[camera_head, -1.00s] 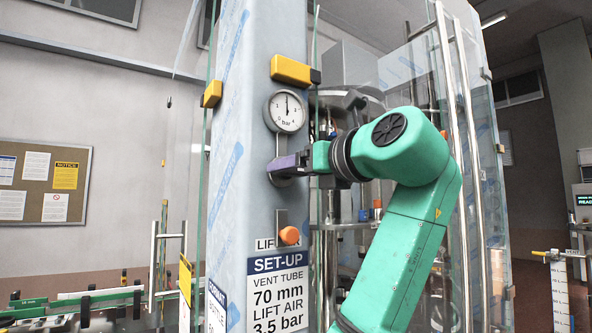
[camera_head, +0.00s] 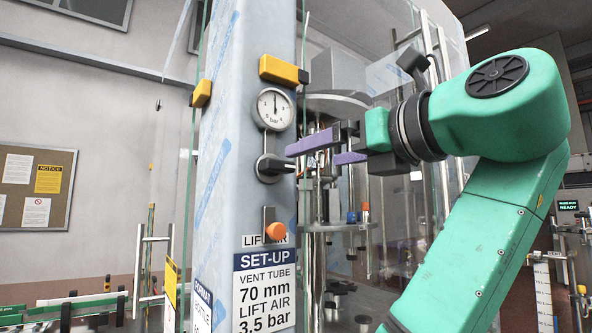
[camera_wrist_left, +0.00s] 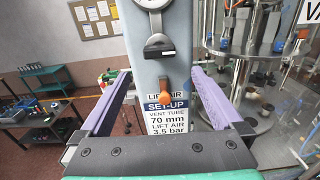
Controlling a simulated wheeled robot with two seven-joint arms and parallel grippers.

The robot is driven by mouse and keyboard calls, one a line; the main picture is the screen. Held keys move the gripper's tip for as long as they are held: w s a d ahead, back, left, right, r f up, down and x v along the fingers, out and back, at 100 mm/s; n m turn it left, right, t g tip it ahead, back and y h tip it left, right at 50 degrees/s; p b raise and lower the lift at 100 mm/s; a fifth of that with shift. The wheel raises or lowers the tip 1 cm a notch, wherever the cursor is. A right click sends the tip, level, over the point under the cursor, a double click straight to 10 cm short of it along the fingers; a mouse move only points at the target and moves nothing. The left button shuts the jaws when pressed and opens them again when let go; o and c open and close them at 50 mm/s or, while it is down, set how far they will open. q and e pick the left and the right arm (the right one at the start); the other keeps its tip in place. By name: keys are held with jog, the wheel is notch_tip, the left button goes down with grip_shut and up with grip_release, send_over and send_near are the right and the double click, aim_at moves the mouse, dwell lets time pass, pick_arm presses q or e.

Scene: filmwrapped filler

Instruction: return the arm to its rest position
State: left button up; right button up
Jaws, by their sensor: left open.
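My left gripper (camera_head: 312,155) has two purple fingers that are spread apart with nothing between them. It is just right of the column's black knob (camera_head: 272,166) in the head view and looks clear of it. In the left wrist view the open gripper (camera_wrist_left: 160,74) faces the grey column, with the black knob (camera_wrist_left: 158,46) above and between the fingertips. My green left arm (camera_head: 480,235) is bent, with its elbow at the upper right. My right gripper is not in view.
A round pressure gauge (camera_head: 275,108), its needle near upright, sits above the knob. Glass panels and a machine carousel (camera_head: 340,227) stand close behind the gripper. A dark table (camera_wrist_left: 45,135) is at left.

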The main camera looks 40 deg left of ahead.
pick_arm(q)
jog(key=v, duration=0.3)
jog(key=shift+s+d, duration=0.1)
jog(key=shift+d, duration=0.1)
